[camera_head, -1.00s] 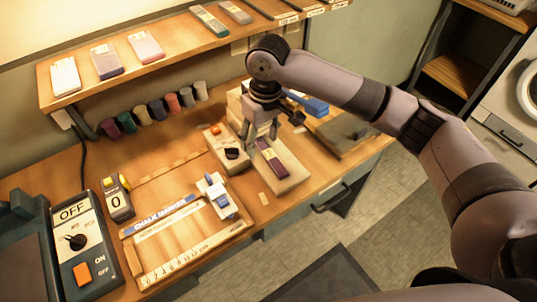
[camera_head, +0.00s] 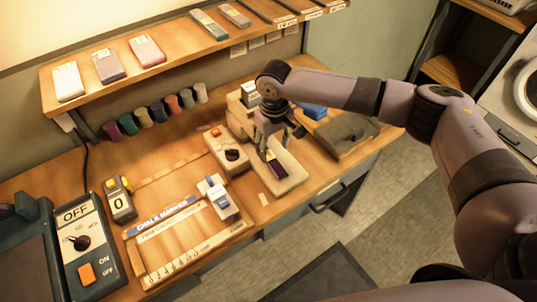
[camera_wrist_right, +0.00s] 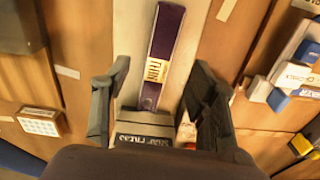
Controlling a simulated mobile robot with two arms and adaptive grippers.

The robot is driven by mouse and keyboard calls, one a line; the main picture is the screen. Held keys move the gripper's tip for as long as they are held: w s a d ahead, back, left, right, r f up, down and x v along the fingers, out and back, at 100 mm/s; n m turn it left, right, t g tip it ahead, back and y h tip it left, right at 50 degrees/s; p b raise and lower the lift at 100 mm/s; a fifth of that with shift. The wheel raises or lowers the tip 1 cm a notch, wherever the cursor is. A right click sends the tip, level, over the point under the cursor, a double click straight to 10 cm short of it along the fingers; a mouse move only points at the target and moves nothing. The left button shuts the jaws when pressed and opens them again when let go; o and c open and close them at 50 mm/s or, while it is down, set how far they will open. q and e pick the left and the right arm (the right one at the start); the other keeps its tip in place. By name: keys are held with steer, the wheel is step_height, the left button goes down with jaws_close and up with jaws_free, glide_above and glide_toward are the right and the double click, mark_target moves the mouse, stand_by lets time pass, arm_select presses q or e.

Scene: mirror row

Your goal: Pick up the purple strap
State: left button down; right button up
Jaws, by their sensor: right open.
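The purple strap (camera_head: 278,168) lies flat and lengthwise on a pale block (camera_head: 293,181) on the workbench. It also shows in the right wrist view (camera_wrist_right: 168,30), with a cream printed label across it. My right gripper (camera_head: 270,150) is open just above the strap and hides its far part in the head view. In the right wrist view the two dark fingers (camera_wrist_right: 158,80) stand on either side of the strap, with gaps to it. I cannot tell how far above the block the fingertips are. My left gripper is not in view.
A small box with a black knob (camera_head: 232,154) stands close left of the block. A grey-topped block (camera_head: 345,133) lies to the right. The shelf (camera_head: 180,55) overhangs the bench's back.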

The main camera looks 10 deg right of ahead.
mark_target(273, 161)
steer(key=shift+f+p, duration=0.7)
steer(key=shift+f, duration=2.1)
steer(key=shift+s, duration=0.1)
steer(key=c, duration=1.3)
